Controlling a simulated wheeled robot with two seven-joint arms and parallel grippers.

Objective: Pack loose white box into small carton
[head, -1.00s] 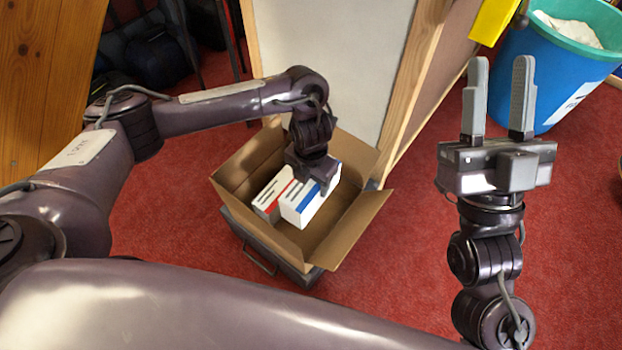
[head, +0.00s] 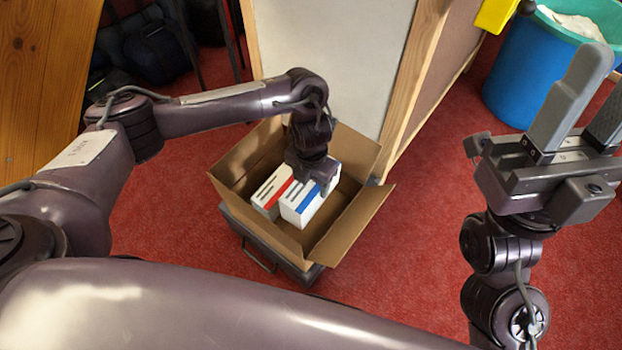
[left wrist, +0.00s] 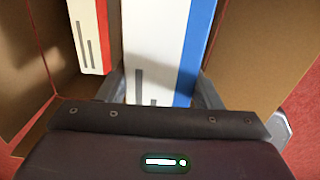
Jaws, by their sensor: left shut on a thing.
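The small carton (head: 345,228) is open-topped brown cardboard with its flaps spread. A white box with a blue stripe (head: 297,209) is inside the carton's opening. My left gripper (head: 313,185) reaches down from above and is shut on this box. In the left wrist view the box (left wrist: 155,45) lies between the two fingers. A second white box, with a red stripe (head: 266,192), sits in the carton just left of it. The undersides of both boxes are hidden. My right gripper (head: 602,88) is open and empty at the right, away from the carton.
The carton stands on a dark crate or stool (head: 262,250) on the red carpet (head: 410,270). A pale wood-framed panel (head: 325,65) rises close behind it. A blue bin (head: 535,75) stands at the back right. Carpet right of the carton is clear.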

